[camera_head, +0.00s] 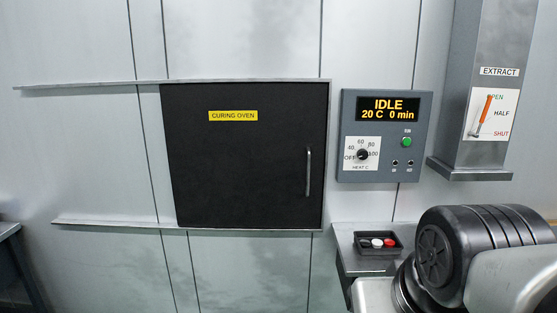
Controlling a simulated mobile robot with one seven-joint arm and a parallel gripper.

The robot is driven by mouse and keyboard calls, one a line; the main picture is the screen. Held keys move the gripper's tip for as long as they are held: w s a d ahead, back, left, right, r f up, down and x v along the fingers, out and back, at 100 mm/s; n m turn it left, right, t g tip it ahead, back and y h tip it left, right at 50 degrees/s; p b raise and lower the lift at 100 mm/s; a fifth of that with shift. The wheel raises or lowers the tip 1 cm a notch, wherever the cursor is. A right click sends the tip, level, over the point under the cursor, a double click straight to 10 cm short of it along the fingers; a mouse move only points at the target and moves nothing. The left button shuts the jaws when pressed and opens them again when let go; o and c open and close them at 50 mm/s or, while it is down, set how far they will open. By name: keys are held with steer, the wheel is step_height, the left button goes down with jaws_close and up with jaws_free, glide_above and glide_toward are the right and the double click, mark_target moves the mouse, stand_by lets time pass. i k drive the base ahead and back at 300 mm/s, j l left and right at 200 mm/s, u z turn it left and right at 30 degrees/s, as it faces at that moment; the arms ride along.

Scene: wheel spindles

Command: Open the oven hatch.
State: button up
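The oven hatch (235,165) is a flat black panel with a yellow "CURING OVEN" label, set in the pale wall left of centre. It covers the framed opening. A vertical metal bar handle (308,171) is on its right side. Metal rails (90,84) run above and below it and stretch out to the left. My gripper is not in view. Dark rounded parts at the lower right look like my own arm, and nothing of it touches the hatch.
A grey control panel (384,177) right of the hatch reads IDLE, 20 C, 0 min. A small shelf (350,238) below holds a black tray (363,250) with small pieces. An extract duct (488,60) with an orange lever (485,112) hangs at right. The wall left of the hatch is clear.

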mark_target(239, 154)
steer(key=i, duration=0.55)
steer(key=i+j, duration=0.15)
steer(key=i, duration=0.45)
